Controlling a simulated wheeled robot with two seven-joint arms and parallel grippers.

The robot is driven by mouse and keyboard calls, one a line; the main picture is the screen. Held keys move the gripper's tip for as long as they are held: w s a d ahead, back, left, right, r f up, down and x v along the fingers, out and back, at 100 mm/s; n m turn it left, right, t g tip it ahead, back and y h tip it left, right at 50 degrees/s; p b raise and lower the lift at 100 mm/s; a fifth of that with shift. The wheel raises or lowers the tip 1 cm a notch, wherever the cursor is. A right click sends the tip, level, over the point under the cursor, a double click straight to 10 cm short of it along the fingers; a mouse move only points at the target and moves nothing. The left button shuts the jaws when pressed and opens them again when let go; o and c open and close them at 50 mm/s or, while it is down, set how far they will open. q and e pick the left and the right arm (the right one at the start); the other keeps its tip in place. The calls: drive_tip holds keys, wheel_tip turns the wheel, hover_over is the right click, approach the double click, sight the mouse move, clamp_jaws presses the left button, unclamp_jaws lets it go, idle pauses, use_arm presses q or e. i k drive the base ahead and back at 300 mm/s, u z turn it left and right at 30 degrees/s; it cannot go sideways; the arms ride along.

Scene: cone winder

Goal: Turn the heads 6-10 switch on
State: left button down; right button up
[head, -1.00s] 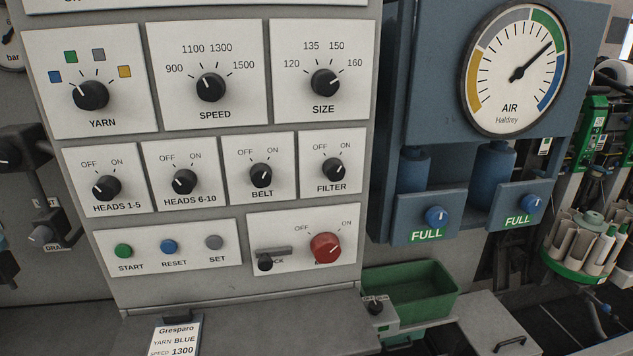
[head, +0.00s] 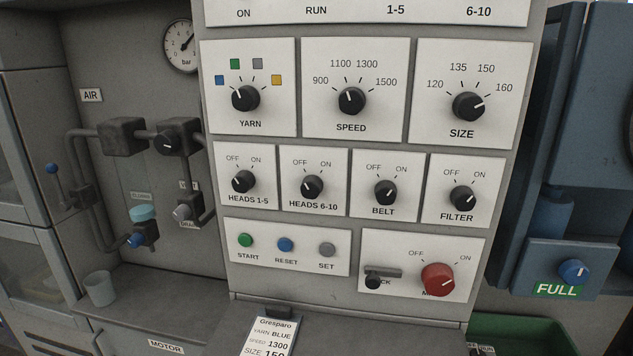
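The heads 6-10 switch (head: 312,187) is a black round knob on a white plate, in the middle row of the grey control panel (head: 360,230). OFF is printed at its upper left and ON at its upper right. Its pointer mark faces left, toward the OFF side. The heads 1-5 knob (head: 243,182) sits to its left and the belt knob (head: 385,192) to its right. Neither of my grippers shows in the head view.
Below are the green start button (head: 245,240), the blue reset button (head: 285,244) and the red knob (head: 437,280). A job card (head: 272,338) stands on the ledge under the panel. Pipes with valves (head: 122,137) are at the left. The panel front is unobstructed.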

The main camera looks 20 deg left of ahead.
sight(311, 187)
drive_tip(key=z, duration=1.8)
drive_tip(key=k, duration=1.25)
drive_tip(key=u, duration=2.15)
